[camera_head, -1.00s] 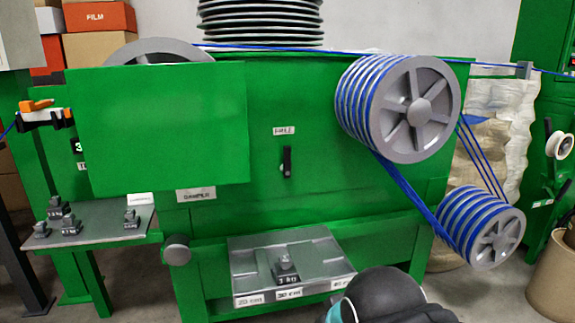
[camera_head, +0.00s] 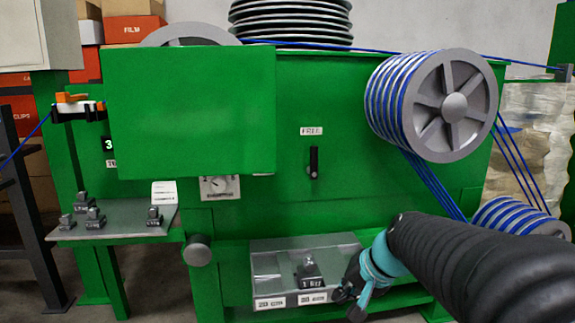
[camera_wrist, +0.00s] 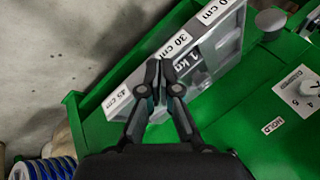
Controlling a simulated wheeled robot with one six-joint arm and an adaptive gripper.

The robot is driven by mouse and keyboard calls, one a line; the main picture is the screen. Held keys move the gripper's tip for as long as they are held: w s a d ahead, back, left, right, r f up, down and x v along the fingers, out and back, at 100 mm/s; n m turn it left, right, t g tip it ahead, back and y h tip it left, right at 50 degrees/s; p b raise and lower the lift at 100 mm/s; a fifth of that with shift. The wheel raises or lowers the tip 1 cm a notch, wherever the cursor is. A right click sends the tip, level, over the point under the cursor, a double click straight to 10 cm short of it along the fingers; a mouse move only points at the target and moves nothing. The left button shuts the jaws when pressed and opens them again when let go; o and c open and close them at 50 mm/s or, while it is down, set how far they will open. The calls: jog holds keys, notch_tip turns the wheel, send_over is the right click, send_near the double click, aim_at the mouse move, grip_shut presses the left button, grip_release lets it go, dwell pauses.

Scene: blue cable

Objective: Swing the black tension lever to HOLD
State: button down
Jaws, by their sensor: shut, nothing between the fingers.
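The black tension lever (camera_head: 314,163) stands upright on the green machine front, under a white FREE label (camera_head: 311,131). A HOLD label (camera_wrist: 272,125) shows on green metal at the right of the wrist view; the lever is not seen there. My gripper (camera_head: 345,297) is low in front of the machine, below and slightly right of the lever and well apart from it. In the wrist view my gripper (camera_wrist: 159,66) has its fingertips together and empty, in front of the weight tray.
The grey tray (camera_head: 280,265) with a 1 kg weight (camera_head: 310,275) is close to my gripper. A green panel (camera_head: 190,110) juts out left of the lever. Blue-cabled pulleys (camera_head: 455,107) stand to the right. A dial (camera_head: 220,187) sits under the panel.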

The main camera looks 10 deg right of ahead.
aim_at(313, 162)
jog(key=w+d+m+t, duration=0.1)
jog(key=w, duration=0.2)
jog(key=w+d+r+m+t+y+b, duration=0.1)
jog(key=w, duration=0.2)
jog(key=w+d+r, duration=0.1)
jog(key=w, duration=0.2)
jog(key=shift+w+m+t+y, duration=0.25)
jog(key=shift+m+t+y, duration=0.05)
jog(key=shift+m+t, duration=0.1)
jog(key=w+d+r+m+t, duration=0.3)
jog(key=w+r, duration=0.3)
jog(key=r, duration=0.2)
jog(key=w+d+r+m+t+b, duration=0.1)
jog(key=w+d+r+m+t, duration=0.1)
jog(key=w+d+r+t, duration=0.3)
notch_tip(313, 162, up, 4)
jog(key=shift+w+d+r+m+t, duration=0.1)
jog(key=shift+w+d+m+t, duration=0.35)
jog(key=shift+w, duration=0.8)
jog(key=shift+a, duration=0.1)
jog(key=w+a, duration=0.2)
jog(key=w, duration=0.1)
jog(key=w+a, duration=0.2)
jog(key=w, duration=0.1)
jog(key=w+a+p, duration=0.1)
jog(key=w+a, duration=0.1)
jog(key=w, duration=0.1)
jog(key=shift+w+a, duration=0.2)
jog(key=shift+w, duration=0.15)
